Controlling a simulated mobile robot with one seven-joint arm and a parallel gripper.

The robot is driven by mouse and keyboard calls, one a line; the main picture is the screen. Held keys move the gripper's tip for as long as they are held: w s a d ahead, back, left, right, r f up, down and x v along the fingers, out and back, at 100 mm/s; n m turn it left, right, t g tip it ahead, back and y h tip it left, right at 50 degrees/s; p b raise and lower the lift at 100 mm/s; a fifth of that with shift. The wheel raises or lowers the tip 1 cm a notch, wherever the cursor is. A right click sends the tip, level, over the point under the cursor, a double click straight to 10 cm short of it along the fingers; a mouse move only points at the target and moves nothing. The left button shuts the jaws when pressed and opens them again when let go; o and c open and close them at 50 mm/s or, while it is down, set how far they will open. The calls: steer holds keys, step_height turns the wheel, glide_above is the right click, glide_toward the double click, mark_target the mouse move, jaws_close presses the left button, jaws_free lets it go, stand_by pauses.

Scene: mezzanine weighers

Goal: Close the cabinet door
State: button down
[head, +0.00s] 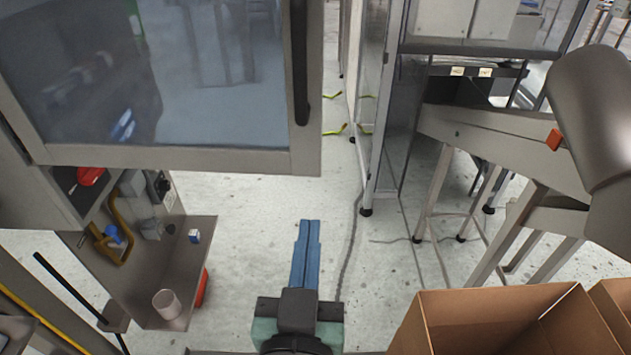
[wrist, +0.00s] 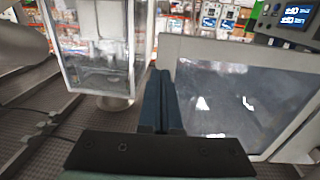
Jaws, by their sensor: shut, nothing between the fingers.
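The cabinet door (head: 170,160) is a grey-framed panel with a large bluish window and a long black handle (head: 301,62) on its right edge. It stands open in the upper left of the head view, swung out from the grey cabinet (head: 35,175). My gripper (head: 309,223) is shut and empty, its blue fingers together, below and apart from the door's lower right corner in the picture. In the wrist view my gripper (wrist: 158,75) points forward beside a grey-framed glass panel on the right (wrist: 240,105); I cannot tell for sure whether this is the same door.
A shelf (head: 180,275) with a cup (head: 166,304) and small items juts out below the door. An open cardboard box (head: 490,320) is at the lower right. A metal conveyor frame (head: 500,150) stands on the right. Floor between is clear.

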steer(key=p, duration=0.3)
glide_toward(317, 161)
steer(key=w, duration=0.5)
steer(key=shift+d+r, duration=0.1)
steer(key=shift+d, duration=0.05)
steer(key=shift+w+p, duration=0.35)
steer(key=shift+w, duration=0.6)
